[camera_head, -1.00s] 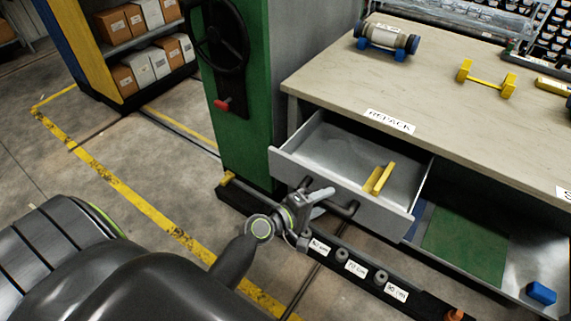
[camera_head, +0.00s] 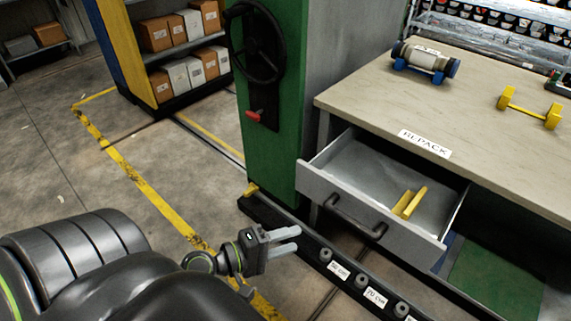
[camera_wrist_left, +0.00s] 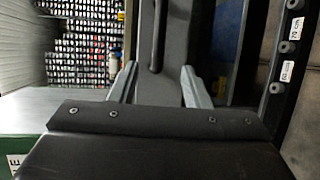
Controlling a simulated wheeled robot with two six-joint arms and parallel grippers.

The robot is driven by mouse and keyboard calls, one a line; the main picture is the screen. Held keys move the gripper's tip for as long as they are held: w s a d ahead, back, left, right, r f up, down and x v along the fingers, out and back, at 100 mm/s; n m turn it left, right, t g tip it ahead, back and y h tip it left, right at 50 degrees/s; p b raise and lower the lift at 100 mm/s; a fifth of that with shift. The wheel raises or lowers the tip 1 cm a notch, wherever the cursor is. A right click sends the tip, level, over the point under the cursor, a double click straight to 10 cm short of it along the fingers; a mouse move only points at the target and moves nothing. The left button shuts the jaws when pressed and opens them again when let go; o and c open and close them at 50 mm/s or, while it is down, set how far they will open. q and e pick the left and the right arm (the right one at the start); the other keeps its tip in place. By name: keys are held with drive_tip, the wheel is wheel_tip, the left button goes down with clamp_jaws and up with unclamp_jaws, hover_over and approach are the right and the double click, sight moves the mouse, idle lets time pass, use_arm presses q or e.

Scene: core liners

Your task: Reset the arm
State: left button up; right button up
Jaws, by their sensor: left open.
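My left gripper (camera_head: 297,239) is open and empty in the head view, low in front of the drawer and to its left. Its two grey fingers point right and stand apart from the drawer's dark handle (camera_head: 354,219). The wrist view shows the spread fingers (camera_wrist_left: 159,86) with a dark bar, apparently the handle, in line between them. The drawer (camera_head: 375,215) under the REPACK label is pulled open, and a yellow piece (camera_head: 409,202) lies in it. My right gripper is not in view.
The workbench (camera_head: 480,120) carries a capped cylinder (camera_head: 425,58) on blue supports and a yellow stand (camera_head: 529,107). A green cabinet (camera_head: 265,140) with a black handwheel stands left of the drawer. A black rail (camera_head: 330,262) with labelled knobs runs low in front. Floor at left is open.

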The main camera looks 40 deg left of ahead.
use_arm(q)
drive_tip(key=shift+s, duration=0.1)
idle(0.5)
drive_tip(key=s+a+f+m+g+y+p, duration=0.1)
drive_tip(key=s+a+f+g+y, duration=0.15)
drive_tip(key=f, duration=0.65)
drive_tip(key=s+a+f+m+g+y+p, duration=0.1)
drive_tip(key=a+f+m+y, duration=0.15)
drive_tip(key=f, duration=0.65)
drive_tip(key=s+a+f+m+g+y, duration=0.15)
drive_tip(key=a+f, duration=0.25)
drive_tip(key=f, duration=0.4)
drive_tip(key=s+d+f+m+g+p, duration=0.1)
drive_tip(key=s+f+m+g, duration=0.3)
drive_tip(key=s+f, duration=0.4)
drive_tip(key=s+d+f+m+g+y+p, duration=0.1)
drive_tip(key=s+f+m+g, duration=0.3)
drive_tip(key=s+f, duration=0.5)
drive_tip(key=s+d, duration=0.1)
drive_tip(key=s, duration=0.3)
drive_tip(key=shift+s+d+f+m+p, duration=0.2)
drive_tip(key=shift+s+f+m+p, duration=0.1)
drive_tip(key=shift+s, duration=0.1)
